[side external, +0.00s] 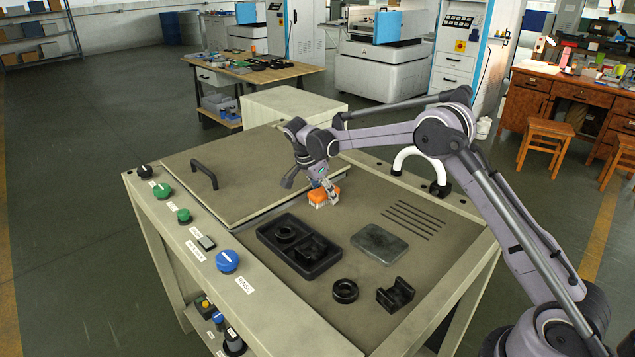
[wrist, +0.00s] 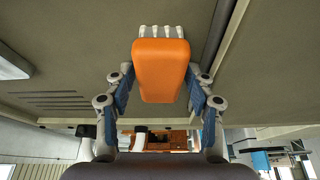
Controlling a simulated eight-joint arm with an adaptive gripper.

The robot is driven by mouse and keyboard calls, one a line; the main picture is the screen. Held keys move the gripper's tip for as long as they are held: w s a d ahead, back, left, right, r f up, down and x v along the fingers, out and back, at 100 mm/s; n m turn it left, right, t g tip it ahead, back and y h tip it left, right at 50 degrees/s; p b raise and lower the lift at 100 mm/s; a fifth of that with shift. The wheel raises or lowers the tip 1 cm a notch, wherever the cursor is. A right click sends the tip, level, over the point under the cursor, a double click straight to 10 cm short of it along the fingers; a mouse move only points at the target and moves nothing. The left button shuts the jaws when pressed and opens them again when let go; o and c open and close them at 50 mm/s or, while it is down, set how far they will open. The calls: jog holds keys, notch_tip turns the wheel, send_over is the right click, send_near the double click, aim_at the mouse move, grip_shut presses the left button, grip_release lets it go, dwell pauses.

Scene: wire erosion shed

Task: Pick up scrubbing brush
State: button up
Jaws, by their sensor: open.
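The scrubbing brush (side external: 318,195) has an orange back and pale bristles. It is on the grey worktop near the edge of the raised lid panel. In the wrist view the brush (wrist: 160,62) is centred between the two fingers, with a row of pale bristles showing at its far end. My gripper (side external: 326,187) is down at the brush from above, partly covering it. In the wrist view my gripper (wrist: 160,80) is open, one finger on each side of the brush, with small gaps at both sides.
A black tray (side external: 265,236) with dark parts, a grey block (side external: 379,243), a black ring (side external: 345,290) and a black notched block (side external: 396,295) lie in front of the brush. The lid panel (side external: 240,165) with a handle (side external: 204,174) is to the left.

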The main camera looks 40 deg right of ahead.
aim_at(324, 190)
jog(key=shift+f, duration=0.1)
jog(key=c, duration=0.9)
jog(key=shift+c, duration=0.2)
jog(key=shift+r, duration=0.75)
notch_tip(324, 190, up, 3)
jog(key=shift+r, duration=0.1)
jog(key=s+d+r, duration=0.7)
jog(key=s+d, duration=0.1)
jog(key=shift+d, duration=0.35)
jog(key=shift+f, duration=0.1)
